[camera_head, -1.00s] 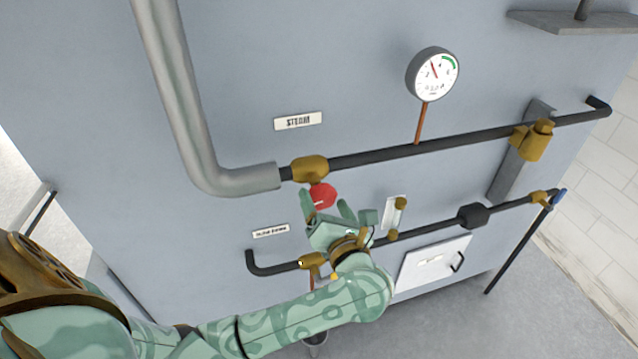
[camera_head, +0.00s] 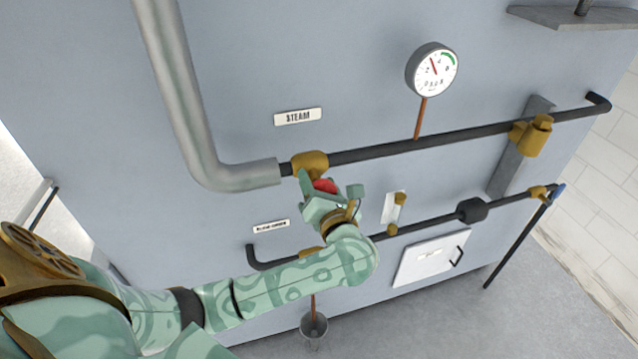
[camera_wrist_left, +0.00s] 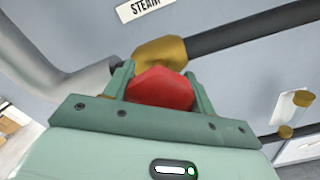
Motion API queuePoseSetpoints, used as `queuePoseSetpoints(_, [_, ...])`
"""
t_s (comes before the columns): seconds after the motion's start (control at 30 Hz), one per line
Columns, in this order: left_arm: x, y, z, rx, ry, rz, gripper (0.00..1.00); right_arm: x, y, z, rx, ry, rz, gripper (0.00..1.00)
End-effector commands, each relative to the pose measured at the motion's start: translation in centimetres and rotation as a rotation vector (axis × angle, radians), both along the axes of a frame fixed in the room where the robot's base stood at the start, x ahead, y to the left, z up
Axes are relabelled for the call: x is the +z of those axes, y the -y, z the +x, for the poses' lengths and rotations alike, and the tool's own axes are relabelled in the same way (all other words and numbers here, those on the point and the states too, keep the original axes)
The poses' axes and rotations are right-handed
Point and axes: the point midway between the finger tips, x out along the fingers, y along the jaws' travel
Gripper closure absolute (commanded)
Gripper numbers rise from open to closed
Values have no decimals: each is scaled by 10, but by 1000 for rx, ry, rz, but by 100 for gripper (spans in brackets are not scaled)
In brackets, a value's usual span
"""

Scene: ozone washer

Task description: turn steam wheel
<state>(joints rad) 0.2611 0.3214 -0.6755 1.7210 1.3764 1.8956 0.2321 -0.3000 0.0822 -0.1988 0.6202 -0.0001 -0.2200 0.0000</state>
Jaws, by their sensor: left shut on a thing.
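The red steam wheel (camera_head: 325,185) sits under the brass valve body (camera_head: 309,163) on the dark upper pipe, below the STEAM label (camera_head: 298,116). My left gripper (camera_head: 319,183) is at the wheel, with a finger on either side of it, and is shut on it. In the left wrist view the red wheel (camera_wrist_left: 162,89) fills the space between the two green fingers, and the brass valve (camera_wrist_left: 160,53) shows just beyond. The gripper hides part of the wheel in the head view. My right gripper is not in view.
A pressure gauge (camera_head: 432,69) stands above the upper pipe. A thick grey pipe (camera_head: 183,90) bends in at the left. A white hatch (camera_head: 430,259) is at lower right.

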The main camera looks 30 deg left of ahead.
Motion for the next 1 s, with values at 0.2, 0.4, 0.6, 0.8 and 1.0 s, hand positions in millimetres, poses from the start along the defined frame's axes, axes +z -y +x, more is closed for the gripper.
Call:
queuePoseSetpoints(0.2, [-3, 0, 0, 0, 36, -32, 67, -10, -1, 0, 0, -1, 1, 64])
queuePoseSetpoints(0.4, [-6, 0, 0, 0, 126, -109, 67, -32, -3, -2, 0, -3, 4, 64])
queuePoseSetpoints(0.6, [-7, 0, -1, 0, 262, -226, 67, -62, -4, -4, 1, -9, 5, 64])
queuePoseSetpoints(0.8, [-8, -1, -1, 1, 407, -348, 67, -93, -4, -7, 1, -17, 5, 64])
queuePoseSetpoints(1.0, [-7, -1, -1, 0, 549, -472, 67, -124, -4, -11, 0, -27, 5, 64])
